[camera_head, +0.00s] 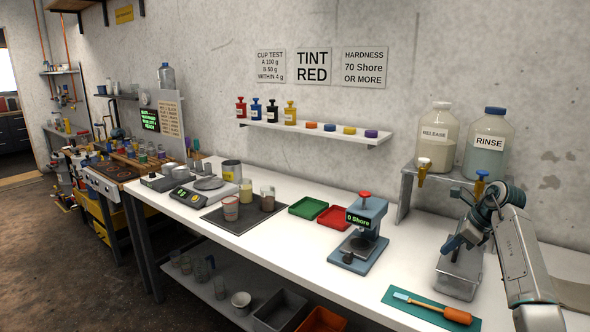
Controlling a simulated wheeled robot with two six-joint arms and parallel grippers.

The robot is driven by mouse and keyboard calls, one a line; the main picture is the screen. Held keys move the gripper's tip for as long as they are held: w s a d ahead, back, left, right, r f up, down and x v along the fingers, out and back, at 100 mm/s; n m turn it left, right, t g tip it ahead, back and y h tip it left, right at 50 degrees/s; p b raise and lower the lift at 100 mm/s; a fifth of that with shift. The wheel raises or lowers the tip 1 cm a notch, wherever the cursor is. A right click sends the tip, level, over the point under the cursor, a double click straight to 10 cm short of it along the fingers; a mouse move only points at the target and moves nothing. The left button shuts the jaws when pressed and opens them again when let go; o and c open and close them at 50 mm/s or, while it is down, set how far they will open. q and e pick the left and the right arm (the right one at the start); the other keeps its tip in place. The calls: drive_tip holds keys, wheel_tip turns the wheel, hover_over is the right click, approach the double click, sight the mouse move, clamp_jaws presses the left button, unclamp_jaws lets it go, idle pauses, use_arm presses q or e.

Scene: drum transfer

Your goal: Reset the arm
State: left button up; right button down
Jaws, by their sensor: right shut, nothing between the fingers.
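My right arm comes in from the lower right edge. Its gripper (453,245) points down and left, shut and empty, above the clear tub (460,276) under the dispensing shelf. I cannot tell whether it touches the tub. My left gripper is not in view.
The white bench (290,262) holds a hardness tester (362,240), a red tray (335,217), a green tray (306,207), a scale (192,195) and cups on a dark mat. A spatula (430,307) lies on a green mat. Release (436,136) and rinse (487,145) bottles stand above the tub.

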drive_tip(key=w+a+f+t+y, duration=0.2)
drive_tip(key=w+a+f, duration=0.1)
drive_tip(key=a, duration=0.2)
drive_tip(key=s+a+r+m+t+y, duration=0.4)
drive_tip(key=s+a+m+t+y, duration=0.1)
drive_tip(key=a+m+t, duration=0.55)
drive_tip(key=s+d+f+m+h, duration=0.5)
drive_tip(key=s+f+m+h, duration=0.35)
drive_tip(key=m, duration=0.55)
drive_tip(key=s+d+f+m+h, duration=0.5)
drive_tip(key=s+m+h, duration=0.5)
drive_tip(key=m, duration=0.5)
drive_tip(key=s+a+f+m+g+y, duration=0.2)
drive_tip(key=s+a+f+g, duration=0.15)
drive_tip(key=s, duration=0.55)
drive_tip(key=s+a+f+m+g+y, duration=0.2)
drive_tip(key=s+f+g, duration=0.25)
drive_tip(key=s, duration=0.45)
drive_tip(key=s+a+f+m+g+y, duration=0.25)
drive_tip(key=s+f+g, duration=0.2)
drive_tip(key=s, duration=0.55)
wheel_tip(320, 180, down, 28)
drive_tip(key=d+g, duration=0.1)
drive_tip(key=d, duration=0.1)
drive_tip(key=s+d+f+g, duration=0.1)
drive_tip(key=s+f, duration=1.7)
drive_tip(key=f, duration=0.3)
drive_tip(key=shift+d+g, duration=0.3)
drive_tip(key=shift+d, duration=0.05)
